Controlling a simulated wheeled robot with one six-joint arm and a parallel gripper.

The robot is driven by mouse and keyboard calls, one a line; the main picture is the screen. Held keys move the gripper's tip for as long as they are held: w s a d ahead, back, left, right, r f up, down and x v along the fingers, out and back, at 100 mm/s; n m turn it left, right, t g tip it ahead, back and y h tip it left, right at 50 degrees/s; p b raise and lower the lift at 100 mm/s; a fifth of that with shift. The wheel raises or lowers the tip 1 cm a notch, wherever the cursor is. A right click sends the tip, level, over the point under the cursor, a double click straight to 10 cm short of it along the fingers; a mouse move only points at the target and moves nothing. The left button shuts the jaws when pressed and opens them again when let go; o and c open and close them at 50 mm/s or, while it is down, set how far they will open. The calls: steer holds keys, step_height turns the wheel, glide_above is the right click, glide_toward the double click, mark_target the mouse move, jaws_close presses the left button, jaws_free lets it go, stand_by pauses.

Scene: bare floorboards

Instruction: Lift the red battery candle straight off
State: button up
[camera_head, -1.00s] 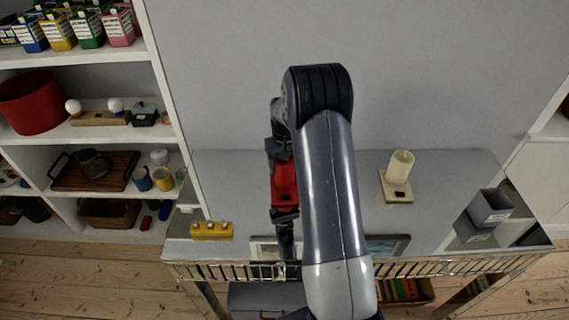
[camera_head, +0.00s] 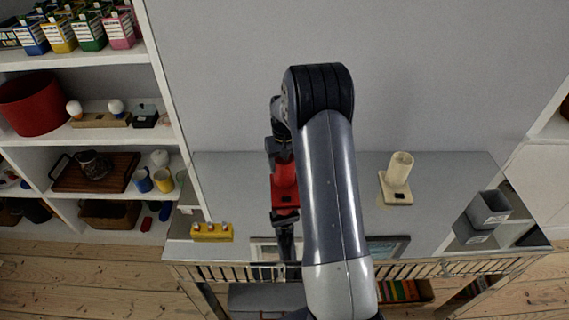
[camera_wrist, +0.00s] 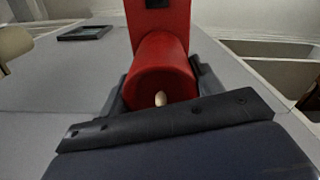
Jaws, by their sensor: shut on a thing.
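The red battery candle (camera_wrist: 160,65) is a red cylinder with a pale flame tip, seen end-on in the wrist view. A red plate-like base (camera_wrist: 150,22) with a black square lies behind it; whether candle and base touch is hidden. My gripper (camera_wrist: 160,85) is shut on the candle, with dark fingers on both sides of it. In the head view the red candle and base (camera_head: 285,185) show as one red shape beside my forearm, partly hidden. My gripper (camera_head: 281,150) is at its upper end there.
A cream candle on a cream base (camera_head: 397,190) stands to the right on the grey top. A yellow block with knobs (camera_head: 212,231) sits at the left, grey boxes (camera_head: 488,209) at the right. A metal rail (camera_head: 440,268) runs along the front edge. Shelves stand at left.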

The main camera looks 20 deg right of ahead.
steer(key=shift+r, duration=0.5)
steer(key=shift+r+p, duration=1.75)
steer(key=shift+r, duration=0.9)
